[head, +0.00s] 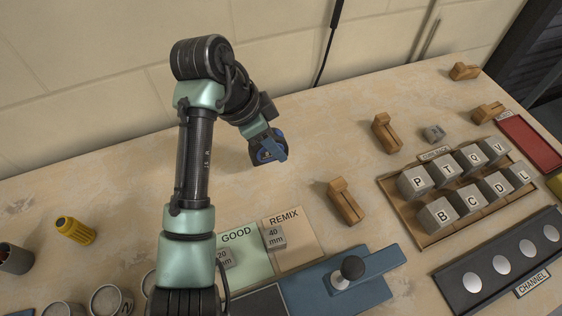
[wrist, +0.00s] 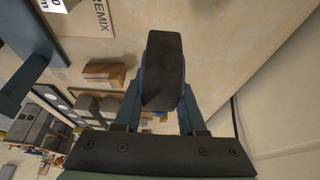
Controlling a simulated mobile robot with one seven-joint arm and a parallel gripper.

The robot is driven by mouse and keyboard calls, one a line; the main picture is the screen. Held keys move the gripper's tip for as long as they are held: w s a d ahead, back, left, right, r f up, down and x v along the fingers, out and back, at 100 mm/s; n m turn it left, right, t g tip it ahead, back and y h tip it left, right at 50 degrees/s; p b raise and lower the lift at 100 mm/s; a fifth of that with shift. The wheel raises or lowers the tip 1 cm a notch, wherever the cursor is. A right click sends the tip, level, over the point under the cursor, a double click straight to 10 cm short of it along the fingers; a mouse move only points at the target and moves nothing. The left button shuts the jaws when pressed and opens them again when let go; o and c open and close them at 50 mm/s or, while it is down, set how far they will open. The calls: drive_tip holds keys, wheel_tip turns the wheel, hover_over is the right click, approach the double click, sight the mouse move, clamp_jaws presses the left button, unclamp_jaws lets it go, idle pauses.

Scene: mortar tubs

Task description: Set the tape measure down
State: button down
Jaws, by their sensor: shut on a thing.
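My gripper (head: 271,140) is over the back middle of the workbench (head: 335,130). It is shut on the tape measure (head: 267,157), a small dark and blue body. In the wrist view the tape measure (wrist: 164,70) shows its black edge between the blue fingers of my gripper (wrist: 161,108), with blue at its side. A shadow lies on the bench near it. I cannot tell whether it touches the bench. The fingers hide part of its body.
Bare bench surrounds the tape measure. Wooden blocks (head: 345,202) stand to the right, before a tray (head: 395,203) of lettered cubes. GOOD (head: 240,240) and REMIX (head: 296,252) plates with grey cubes lie in front. A yellow object (head: 76,230) is at left. The wall (head: 120,60) is behind.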

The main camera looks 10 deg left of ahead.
sight(250, 153)
wheel_tip(250, 153, down, 8)
drive_tip(key=shift+f, duration=0.1)
idle(0.4)
drive_tip(key=shift+f, duration=0.2)
drive_tip(key=shift+c, duration=2.4)
unclamp_jaws()
drive_tip(key=p+v, duration=0.1)
drive_tip(key=v, duration=1.1)
drive_tip(key=shift+s+a+r, duration=0.1)
drive_tip(key=shift+r, duration=0.1)
